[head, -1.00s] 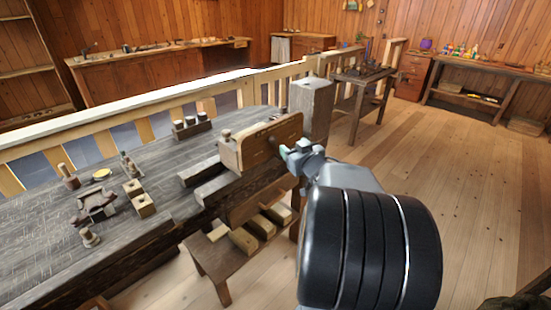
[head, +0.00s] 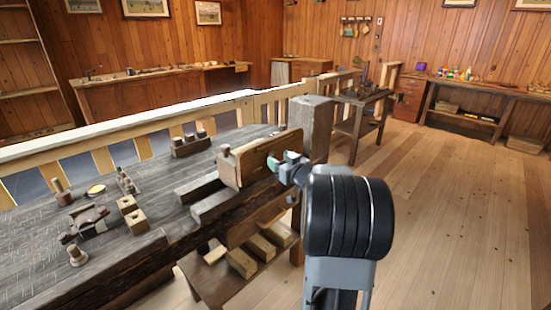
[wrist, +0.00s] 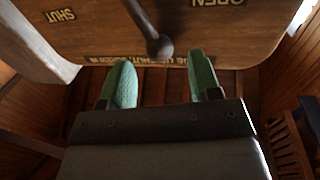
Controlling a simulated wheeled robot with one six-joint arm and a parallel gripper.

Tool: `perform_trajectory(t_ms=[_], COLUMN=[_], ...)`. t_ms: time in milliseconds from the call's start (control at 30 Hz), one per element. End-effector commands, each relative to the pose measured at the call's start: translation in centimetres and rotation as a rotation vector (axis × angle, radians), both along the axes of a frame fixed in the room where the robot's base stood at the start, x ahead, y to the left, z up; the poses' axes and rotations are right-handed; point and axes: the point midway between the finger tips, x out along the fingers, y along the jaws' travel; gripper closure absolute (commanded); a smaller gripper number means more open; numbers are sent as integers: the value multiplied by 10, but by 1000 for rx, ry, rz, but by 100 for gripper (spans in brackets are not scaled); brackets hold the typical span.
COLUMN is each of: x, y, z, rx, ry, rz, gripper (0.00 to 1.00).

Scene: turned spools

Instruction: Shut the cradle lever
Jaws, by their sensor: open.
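The cradle lever (wrist: 158,40) is a dark metal rod with a round knob in the wrist view. It runs down from the top edge, and its knob lies between the SHUT mark (wrist: 60,16) on the left and the OPEN mark (wrist: 222,3) on the right. Both marks appear upside down. The lever is on a wooden board (head: 262,152) at the bench end; my gripper hides it in the head view. My gripper (wrist: 162,72) is open, with green fingers either side of the knob's line. The knob seems just beyond the fingertips; contact cannot be told.
A wooden post (head: 312,125) stands close behind the board. A low shelf with blocks (head: 262,250) is below. Open floor (head: 450,220) lies to the right.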

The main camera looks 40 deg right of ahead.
Motion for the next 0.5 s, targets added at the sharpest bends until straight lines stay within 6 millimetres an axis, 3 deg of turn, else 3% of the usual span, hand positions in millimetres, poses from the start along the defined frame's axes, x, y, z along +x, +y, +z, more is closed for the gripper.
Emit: perform_trajectory(t_ms=[200,500], x=[21,28], y=[0,0], z=[0,0], rx=[0,0], ry=[0,-1], rz=[0,-1], gripper=[43,43])
